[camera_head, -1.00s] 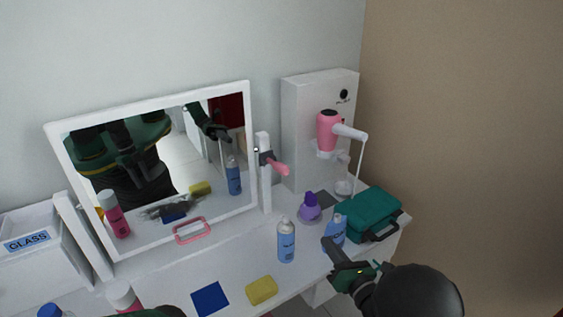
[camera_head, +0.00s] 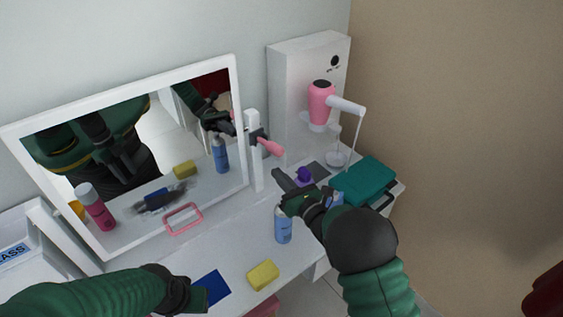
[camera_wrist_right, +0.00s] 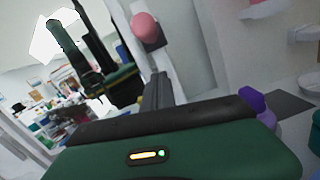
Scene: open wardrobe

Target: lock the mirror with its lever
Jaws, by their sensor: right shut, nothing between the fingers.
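The mirror (camera_head: 128,160) has a white frame and a pink handle at its lower edge, and it stands tilted on the table between two white posts. Its glass has a dark smudge. The lever (camera_head: 267,146) has a pink grip and a grey base on the right post; the pink grip also shows in the right wrist view (camera_wrist_right: 147,28). My right gripper (camera_head: 280,178) is shut and empty, below and slightly right of the lever, apart from it in the head view. My left gripper (camera_head: 192,295) is low at the front by the blue cloth; its fingers are not clear.
A blue spray can (camera_head: 283,226) stands below my right gripper, and a yellow sponge (camera_head: 263,275) lies at the front. A blue cloth (camera_head: 213,287), a purple bottle (camera_head: 303,175), a teal case (camera_head: 364,181) and a pink hairdryer (camera_head: 321,103) on a white cabinet are nearby.

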